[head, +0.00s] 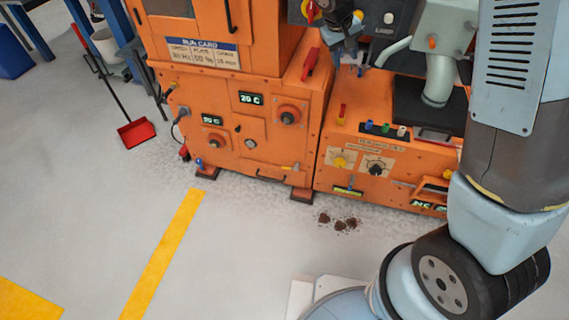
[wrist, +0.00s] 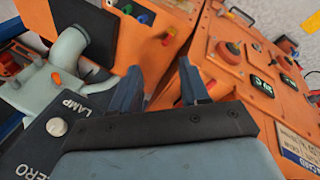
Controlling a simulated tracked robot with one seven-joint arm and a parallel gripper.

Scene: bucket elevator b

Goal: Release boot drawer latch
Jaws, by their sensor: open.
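The orange elevator cabinet (head: 230,120) stands left of centre in the head view. A dark bar handle (head: 270,178) runs below. I cannot tell for certain which of these is the boot drawer latch. My gripper (head: 350,62) is up by the top of the lower machine, well above these parts. In the wrist view my gripper (wrist: 160,88) has its two fingers apart, with nothing between them but orange housing behind.
The lower orange machine (head: 375,155) with knobs and coloured buttons adjoins on the right. A red lever (head: 310,64) and a grey pipe (head: 438,80) are close to my gripper. Dark debris (head: 338,221) lies on the floor. A red dustpan (head: 136,132) stands left.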

